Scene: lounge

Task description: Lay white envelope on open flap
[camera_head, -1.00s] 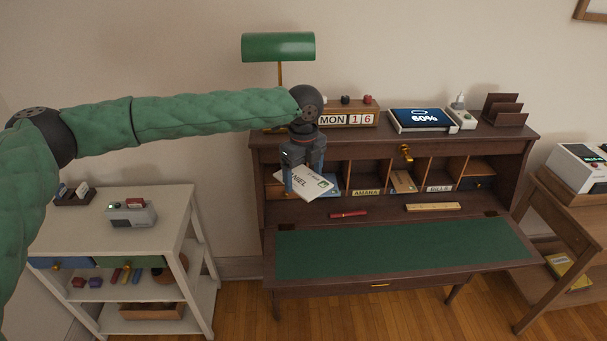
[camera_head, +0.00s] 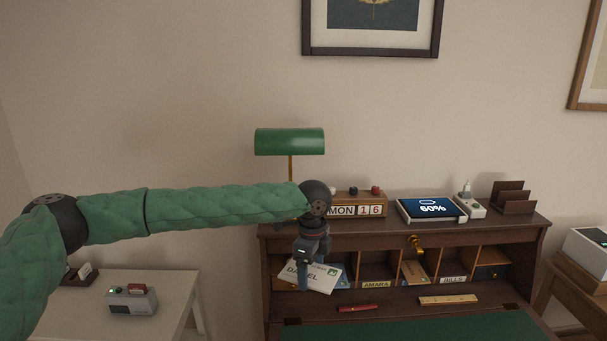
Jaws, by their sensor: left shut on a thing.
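The white envelope (camera_head: 323,280), marked "DANIEL" with a green stamp, is held tilted in front of the desk's left pigeonholes. My left gripper (camera_head: 304,284) is shut on it, and its blue finger covers part of the lettering. The open flap (camera_head: 410,329) of the desk has a green surface; only its back strip shows at the bottom of the view. The envelope is above and behind the flap, apart from it. My right gripper is not in view.
A red pen (camera_head: 357,308) and a wooden ruler (camera_head: 448,300) lie on the ledge behind the flap. Pigeonholes hold other envelopes, including one near an "AMARA" label (camera_head: 376,284). A green lamp (camera_head: 290,141), calendar (camera_head: 357,208) and tablet (camera_head: 431,209) stand on top.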

